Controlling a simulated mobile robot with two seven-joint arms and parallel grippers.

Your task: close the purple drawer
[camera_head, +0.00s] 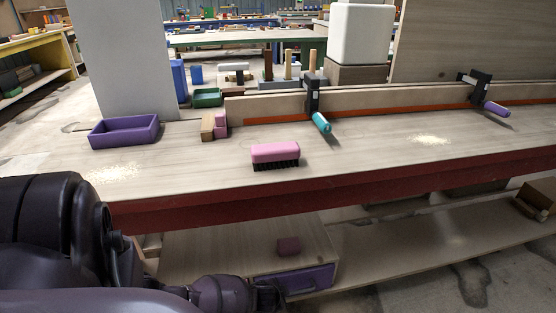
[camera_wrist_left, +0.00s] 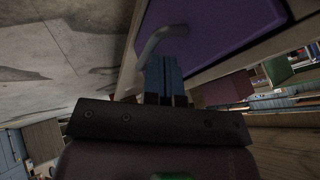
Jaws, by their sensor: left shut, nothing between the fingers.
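The purple drawer (camera_head: 305,279) is in a wooden cabinet under the workbench, and its front faces me. I cannot tell how far it stands out from the cabinet. In the left wrist view its purple front (camera_wrist_left: 220,28) fills the upper middle, with a grey bar handle (camera_wrist_left: 160,38) on it. My left gripper (camera_head: 270,294) is low, at the left end of the drawer front. In the left wrist view its blue fingers (camera_wrist_left: 166,72) are together and empty, close to the handle; I cannot tell whether they touch. My right gripper is in neither view.
The red-edged workbench (camera_head: 350,183) overhangs the drawer. On it are a pink brush (camera_head: 275,154), a purple tray (camera_head: 124,131) and clamps (camera_head: 318,105) on a long board. A low shelf (camera_head: 430,240) extends right.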

